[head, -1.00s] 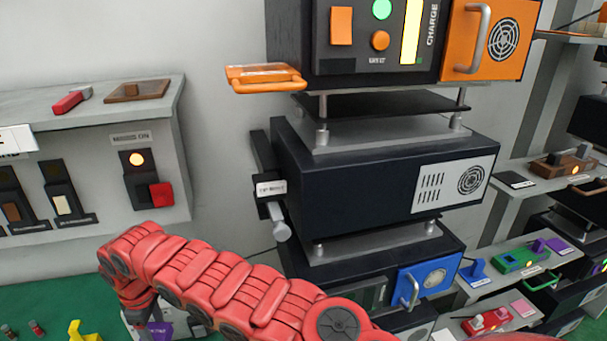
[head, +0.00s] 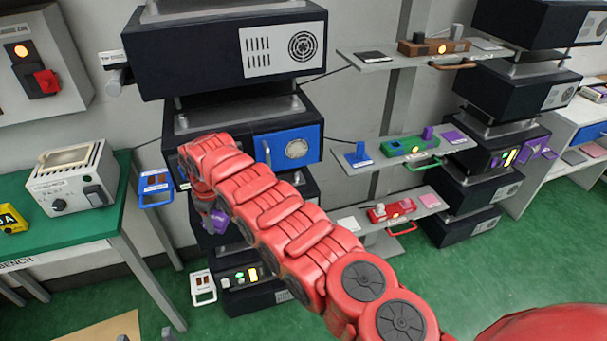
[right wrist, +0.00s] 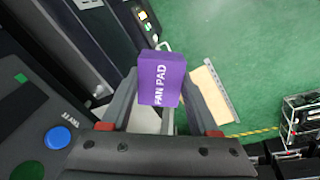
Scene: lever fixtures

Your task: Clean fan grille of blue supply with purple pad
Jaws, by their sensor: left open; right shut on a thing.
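The blue supply (head: 235,112) is a dark box in the middle unit of the rack. Its blue panel (head: 262,143) has a handle and a round pale fan grille (head: 297,148). My right gripper (head: 214,216) is in front of and below the supply's left part, partly hidden by my red arm. It is shut on the purple pad (head: 218,221). In the right wrist view the pad (right wrist: 161,80), lettered "FAN PAD", sits between the fingers, apart from the grille. My left gripper (head: 145,337) shows only two grey fingertips at the bottom edge, spread and empty.
A dark panel with a blue button (right wrist: 57,138) is close left in the right wrist view. A green bench (head: 85,225) stands left. Shelves with coloured fixtures (head: 405,147) are to the right. Green floor (head: 480,280) is open at lower right.

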